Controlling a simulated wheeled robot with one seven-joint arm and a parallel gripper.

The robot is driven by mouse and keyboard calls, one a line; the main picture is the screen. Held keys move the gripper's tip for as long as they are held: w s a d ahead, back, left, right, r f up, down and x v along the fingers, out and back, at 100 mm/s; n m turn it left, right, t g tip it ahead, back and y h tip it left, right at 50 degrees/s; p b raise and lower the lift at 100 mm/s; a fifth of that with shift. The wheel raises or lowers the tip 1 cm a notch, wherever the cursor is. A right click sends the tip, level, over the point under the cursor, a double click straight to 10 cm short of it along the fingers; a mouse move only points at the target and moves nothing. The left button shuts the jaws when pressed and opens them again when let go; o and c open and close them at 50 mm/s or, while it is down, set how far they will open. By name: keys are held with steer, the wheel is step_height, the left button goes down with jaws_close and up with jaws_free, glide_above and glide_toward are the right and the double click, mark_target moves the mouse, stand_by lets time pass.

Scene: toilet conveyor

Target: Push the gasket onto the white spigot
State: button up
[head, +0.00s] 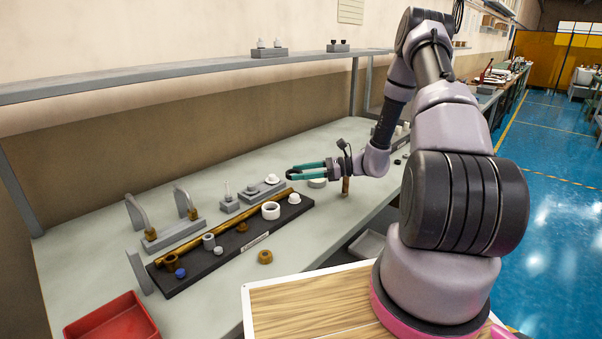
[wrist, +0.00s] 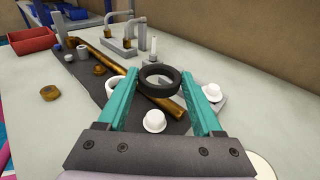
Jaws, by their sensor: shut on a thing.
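My gripper (head: 291,171) is above the bench, and its teal fingers also show in the wrist view (wrist: 160,72). It is shut on a black gasket (wrist: 160,91), a ring held roughly flat between the fingertips. A similar white piece (wrist: 153,121) stands on the black mat, nearer my gripper's palm. The gasket is apart from both.
The black mat (head: 220,255) carries a brass pipe (wrist: 165,102), a white ring (head: 271,210) and small fittings. A brass nut (head: 265,257) lies in front. Grey bent-pipe stands (head: 187,200) and a red tray (head: 112,318) are to the left. A shelf (head: 200,69) runs above the bench.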

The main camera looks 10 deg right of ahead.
stand_by(0.3)
glide_above(303, 200)
steer(key=shift+s+a+f, duration=0.1)
steer(key=shift+a+f, duration=0.05)
steer(key=shift+f, duration=1.3)
steer(key=shift+s+a+f, duration=0.1)
steer(key=shift+f, duration=1.35)
steer(key=shift+f, duration=1.55)
steer(key=o, duration=1.4)
steer(key=shift+c, duration=0.2)
steer(key=shift+w, duration=0.1)
steer(key=shift+d, duration=0.25)
steer(key=v, duration=1)
steer(key=shift+s+d+f, duration=0.1)
steer(key=shift+s, duration=0.1)
